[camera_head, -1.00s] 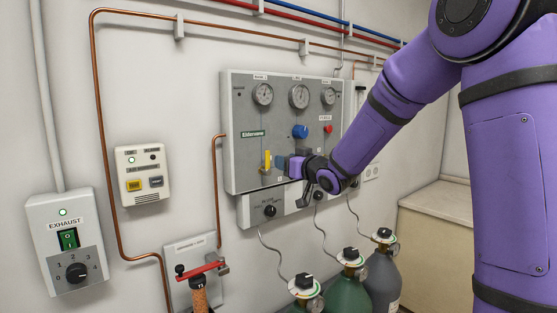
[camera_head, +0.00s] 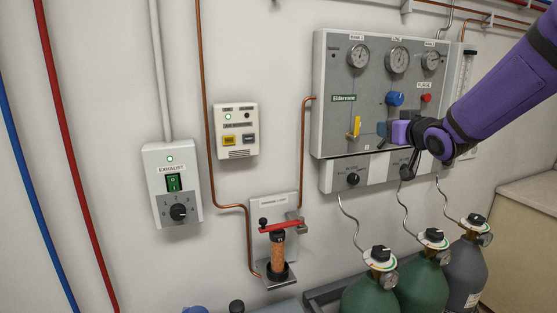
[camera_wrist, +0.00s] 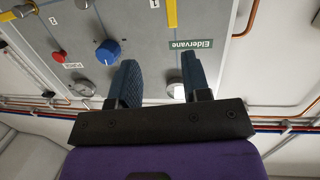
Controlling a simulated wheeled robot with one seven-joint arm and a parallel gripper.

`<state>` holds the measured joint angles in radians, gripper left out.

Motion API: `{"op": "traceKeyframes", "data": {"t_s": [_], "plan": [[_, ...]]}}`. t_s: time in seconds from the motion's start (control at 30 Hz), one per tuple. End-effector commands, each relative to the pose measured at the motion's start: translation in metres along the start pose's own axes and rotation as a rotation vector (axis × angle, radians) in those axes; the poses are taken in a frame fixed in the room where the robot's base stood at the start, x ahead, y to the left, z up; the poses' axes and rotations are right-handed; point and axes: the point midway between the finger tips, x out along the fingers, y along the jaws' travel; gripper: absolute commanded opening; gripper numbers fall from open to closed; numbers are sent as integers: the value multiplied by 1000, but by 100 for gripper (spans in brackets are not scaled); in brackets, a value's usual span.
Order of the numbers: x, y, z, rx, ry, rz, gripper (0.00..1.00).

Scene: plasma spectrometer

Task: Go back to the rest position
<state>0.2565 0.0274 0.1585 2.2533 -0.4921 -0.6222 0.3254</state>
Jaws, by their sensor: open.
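My gripper (camera_head: 384,130) is in front of the grey gas panel (camera_head: 330,125), right of the yellow lever (camera_head: 355,126) and below the blue knob (camera_head: 395,98) in the head view. Its jaws are apart. In the wrist view my gripper (camera_wrist: 160,74) shows two dark blue fingers with a gap between them and nothing held. The blue knob also shows there (camera_wrist: 108,52), left of the fingers, and part of the yellow lever (camera_wrist: 171,12) shows at the top. The fingers appear clear of the panel, but the exact gap is hard to tell.
Gas cylinders (camera_head: 370,297) with regulators stand below the panel. A counter (camera_head: 530,190) stands at right.

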Motion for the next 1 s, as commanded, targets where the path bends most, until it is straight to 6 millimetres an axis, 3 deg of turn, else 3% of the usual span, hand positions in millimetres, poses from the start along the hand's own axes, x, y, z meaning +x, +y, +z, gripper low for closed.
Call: {"op": "traceKeyframes", "data": {"t_s": [0.17,0.37,0.8,1.0], "plan": [[-56,-4,-5,-22,-168,123,44],[-128,-12,6,-4,-376,220,44],[-300,-61,61,114,-831,202,44],[-342,-78,79,146,-947,147,44]]}}
